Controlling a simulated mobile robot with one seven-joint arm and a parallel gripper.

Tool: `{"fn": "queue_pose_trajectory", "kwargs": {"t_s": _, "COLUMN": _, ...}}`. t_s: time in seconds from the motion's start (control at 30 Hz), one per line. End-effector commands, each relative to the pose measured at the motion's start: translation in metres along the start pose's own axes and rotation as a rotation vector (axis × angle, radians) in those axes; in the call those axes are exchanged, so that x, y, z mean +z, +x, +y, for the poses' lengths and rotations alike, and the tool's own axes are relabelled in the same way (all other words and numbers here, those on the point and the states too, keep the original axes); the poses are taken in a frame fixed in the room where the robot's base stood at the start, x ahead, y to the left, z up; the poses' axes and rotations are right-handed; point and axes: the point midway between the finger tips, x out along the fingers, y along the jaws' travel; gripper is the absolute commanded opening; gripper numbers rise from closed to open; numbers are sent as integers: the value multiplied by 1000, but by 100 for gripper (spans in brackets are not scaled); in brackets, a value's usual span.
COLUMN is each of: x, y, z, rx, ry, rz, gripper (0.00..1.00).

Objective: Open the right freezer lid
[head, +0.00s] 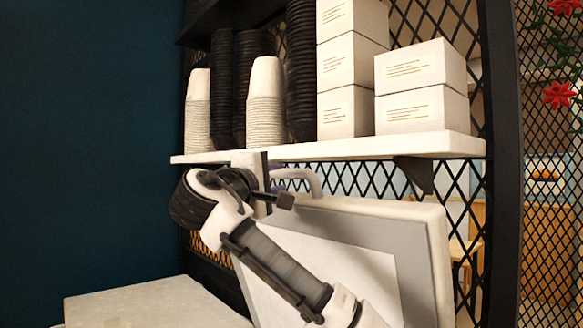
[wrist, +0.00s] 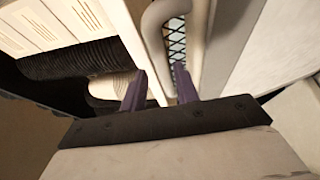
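The right freezer lid (head: 425,235) is a white panel with a grey inner border, raised steeply in front of the mesh in the head view. Its pale curved handle (head: 308,178) is at the upper edge, and shows as a loop in the wrist view (wrist: 154,35). My gripper (wrist: 160,72) is at this handle, its two purple fingers apart. One finger is inside the loop and the other outside, with one leg of the handle between them. Firm contact cannot be told. In the head view my wrist hides part of the lid's upper left.
A white shelf (head: 330,149) just above the lid and my gripper holds stacked cups (head: 265,95) and white boxes (head: 415,110). A flat white surface (head: 150,305) lies at lower left. Black mesh (head: 465,200) stands behind. A dark blue wall fills the left.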

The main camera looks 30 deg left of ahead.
Motion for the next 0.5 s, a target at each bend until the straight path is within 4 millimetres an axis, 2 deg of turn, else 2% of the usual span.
{"fn": "queue_pose_trajectory", "kwargs": {"t_s": 0.03, "x": 2, "y": 13, "z": 4, "rx": -3, "ry": -1, "rz": -3, "gripper": 30}}
{"fn": "queue_pose_trajectory", "kwargs": {"t_s": 0.2, "x": 1, "y": 49, "z": 4, "rx": -3, "ry": 0, "rz": -1, "gripper": 30}}
{"fn": "queue_pose_trajectory", "kwargs": {"t_s": 0.33, "x": 1, "y": 71, "z": 3, "rx": -2, "ry": 0, "rz": -1, "gripper": 30}}
{"fn": "queue_pose_trajectory", "kwargs": {"t_s": 0.5, "x": 0, "y": 88, "z": 2, "rx": 0, "ry": 1, "rz": 0, "gripper": 30}}
